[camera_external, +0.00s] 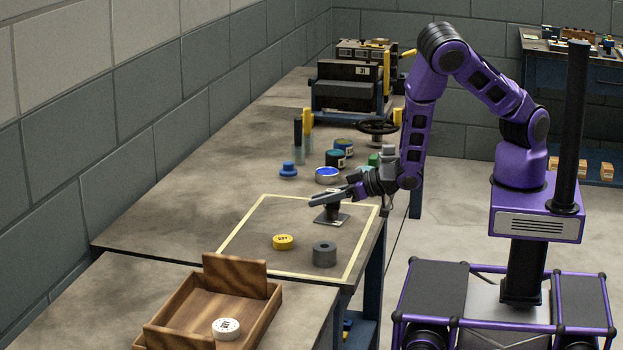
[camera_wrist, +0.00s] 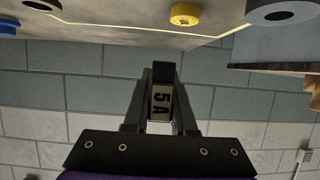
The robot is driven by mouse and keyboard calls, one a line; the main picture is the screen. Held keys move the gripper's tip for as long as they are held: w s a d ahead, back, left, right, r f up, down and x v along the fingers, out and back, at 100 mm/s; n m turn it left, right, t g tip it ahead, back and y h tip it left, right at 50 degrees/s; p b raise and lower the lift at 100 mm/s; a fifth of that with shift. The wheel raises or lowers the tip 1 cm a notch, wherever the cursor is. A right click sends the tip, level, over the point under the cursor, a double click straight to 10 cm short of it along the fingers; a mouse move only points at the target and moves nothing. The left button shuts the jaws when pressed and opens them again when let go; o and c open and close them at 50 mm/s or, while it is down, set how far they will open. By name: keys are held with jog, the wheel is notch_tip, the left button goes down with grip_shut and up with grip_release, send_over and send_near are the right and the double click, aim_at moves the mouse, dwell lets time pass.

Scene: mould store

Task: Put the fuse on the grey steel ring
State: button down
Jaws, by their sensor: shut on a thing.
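My gripper (camera_wrist: 162,92) is shut on the fuse (camera_wrist: 160,103), a dark piece with a pale label reading "5 A". In the external view my gripper (camera_external: 335,198) is level above the bench, over a dark square plate (camera_external: 343,219). A dark upright part shows between gripper and plate; I cannot tell whether it is the fuse's lower end or touches the plate. The grey steel ring (camera_external: 324,260), a thick ring with a dark hole, lies on the bench nearer the external camera, apart from my gripper. It shows at the wrist view's top right (camera_wrist: 285,19).
A yellow labelled disc (camera_external: 283,242) lies left of the ring, inside a pale taped outline (camera_external: 240,232). A wooden tray (camera_external: 272,306) with a white disc (camera_external: 226,328) stands in front. Tins (camera_external: 327,175), a blue knob (camera_external: 288,170) and a handwheel (camera_external: 377,127) stand behind.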

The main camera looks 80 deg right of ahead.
jog(key=a+r+n+g+y, duration=0.1)
jog(key=a+r+n+y, duration=0.1)
jog(key=a+n+y, duration=0.4)
notch_tip(320, 180, up, 3)
jog(key=n+g+y, duration=0.3)
send_over(324, 252)
jog(key=w, duration=0.3)
jog(key=f, duration=0.3)
jog(key=f+b, duration=0.1)
jog(key=f, duration=0.6)
jog(key=shift+s+d, duration=0.25)
jog(key=shift+d, duration=0.15)
jog(key=shift+b, duration=0.35)
jog(key=shift+f, duration=0.15)
jog(key=c, duration=0.7)
grip_release()
jog(key=shift+c, duration=0.2)
